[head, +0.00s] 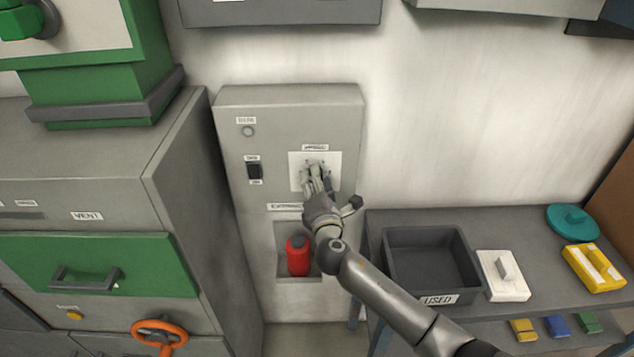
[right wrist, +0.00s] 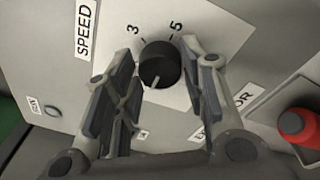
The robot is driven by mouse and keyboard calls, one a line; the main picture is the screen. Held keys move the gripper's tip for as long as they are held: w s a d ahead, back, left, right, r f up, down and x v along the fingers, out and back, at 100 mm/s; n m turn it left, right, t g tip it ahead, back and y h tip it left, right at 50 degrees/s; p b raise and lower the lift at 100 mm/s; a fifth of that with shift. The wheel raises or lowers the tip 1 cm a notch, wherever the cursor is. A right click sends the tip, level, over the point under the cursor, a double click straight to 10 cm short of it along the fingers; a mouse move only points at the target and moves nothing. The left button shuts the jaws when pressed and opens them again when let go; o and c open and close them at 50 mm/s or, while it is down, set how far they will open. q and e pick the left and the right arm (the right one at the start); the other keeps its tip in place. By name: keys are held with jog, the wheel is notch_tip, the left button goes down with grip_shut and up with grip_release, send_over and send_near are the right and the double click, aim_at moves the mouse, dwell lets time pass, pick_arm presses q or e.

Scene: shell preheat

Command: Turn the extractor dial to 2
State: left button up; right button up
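The extractor dial (right wrist: 160,65) is a round black knob on a white plate (head: 296,160) on the grey extractor cabinet (head: 290,103). In the right wrist view a pale mark on the dial points down and slightly left, away from the printed 3 and 5. Other numbers are hidden by the fingers or too small to read. My right gripper (right wrist: 158,52) is open, with one finger on each side of the dial; whether they touch it is unclear. In the head view my right gripper (head: 316,172) covers the dial. My left gripper is not in view.
A switch (head: 254,171) is left of the plate. A red bottle (head: 298,257) stands in the niche below. To the right, a shelf holds a dark bin (head: 437,297) labelled USED, a white block (head: 503,277) and a yellow one (head: 594,268). A green-fronted furnace stands left.

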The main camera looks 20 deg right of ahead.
jog(key=c, duration=0.5)
jog(key=shift+a+f+m+t+h+b, duration=0.15)
jog(key=shift+m+h+b, duration=0.1)
jog(key=shift+m+b, duration=2)
jog(key=shift+d+f+m+t+h+b, duration=0.1)
jog(key=shift+m+t+h+b, duration=0.15)
jog(key=shift+m+b, duration=1.95)
jog(key=shift+a+f+m+t+h+b, duration=0.1)
jog(key=shift+m+h+b, duration=0.2)
jog(key=shift+m+b, duration=1.95)
jog(key=shift+r+n+b, duration=0.1)
jog(key=shift+n+b, duration=0.2)
jog(key=shift+b, duration=0.2)
jog(key=o, duration=1.1)
jog(key=shift+c, duration=0.2)
jog(key=shift+r, duration=0.1)
